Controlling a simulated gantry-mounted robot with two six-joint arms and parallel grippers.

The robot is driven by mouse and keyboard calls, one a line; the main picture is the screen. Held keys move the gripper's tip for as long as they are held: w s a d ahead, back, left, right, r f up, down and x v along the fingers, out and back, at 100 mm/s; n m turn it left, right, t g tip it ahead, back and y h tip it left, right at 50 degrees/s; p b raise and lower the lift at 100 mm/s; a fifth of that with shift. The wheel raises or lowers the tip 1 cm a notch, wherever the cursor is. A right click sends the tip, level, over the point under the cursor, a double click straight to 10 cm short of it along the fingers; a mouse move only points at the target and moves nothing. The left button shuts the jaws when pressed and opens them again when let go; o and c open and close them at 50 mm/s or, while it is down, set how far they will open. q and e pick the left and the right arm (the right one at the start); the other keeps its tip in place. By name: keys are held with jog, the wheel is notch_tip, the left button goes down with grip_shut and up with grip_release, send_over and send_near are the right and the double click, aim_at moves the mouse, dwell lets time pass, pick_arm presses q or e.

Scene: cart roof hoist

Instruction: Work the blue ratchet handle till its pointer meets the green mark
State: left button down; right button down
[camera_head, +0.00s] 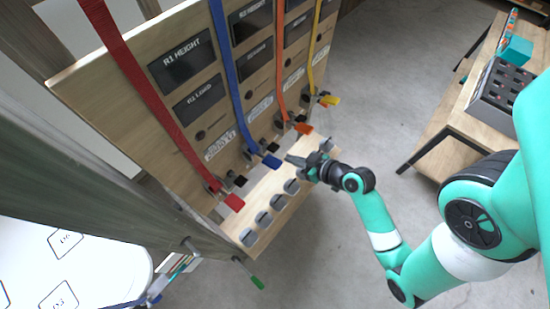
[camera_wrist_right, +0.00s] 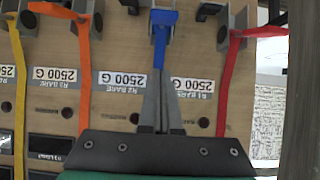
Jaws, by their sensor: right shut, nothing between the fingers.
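The blue ratchet handle (camera_head: 271,161) sits at the lower end of the blue strap (camera_head: 230,75) on the wooden panel. It also shows in the right wrist view (camera_wrist_right: 164,17), at the top. My right gripper (camera_head: 290,159) is shut and empty, just right of the blue handle in the head view. In the right wrist view its fingers (camera_wrist_right: 161,78) point up along the blue strap towards the handle; I cannot tell whether they touch. I cannot make out the pointer or the green mark. My left gripper is not in view.
Red (camera_head: 234,201), orange (camera_head: 303,128) and yellow (camera_head: 328,100) handles flank the blue one on the panel (camera_head: 110,88). A ledge (camera_head: 232,222) with several grey pieces lies below. A wooden table (camera_head: 445,110) stands at the right; open floor lies between.

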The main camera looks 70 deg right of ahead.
jog(key=b, duration=0.1)
send_over(275, 163)
jog(key=w, duration=0.1)
jog(key=f, duration=0.5)
jog(key=shift+w+d+f, duration=0.2)
jog(key=shift+d, duration=0.1)
jog(key=f, duration=0.1)
jog(key=s+f, duration=0.1)
jog(key=shift+a+f, duration=0.2)
jog(key=shift+f, duration=0.15)
jog(key=shift+s+f, duration=0.2)
jog(key=shift+f, duration=0.35)
jog(key=shift+a+b, duration=0.1)
jog(key=shift+b, duration=0.2)
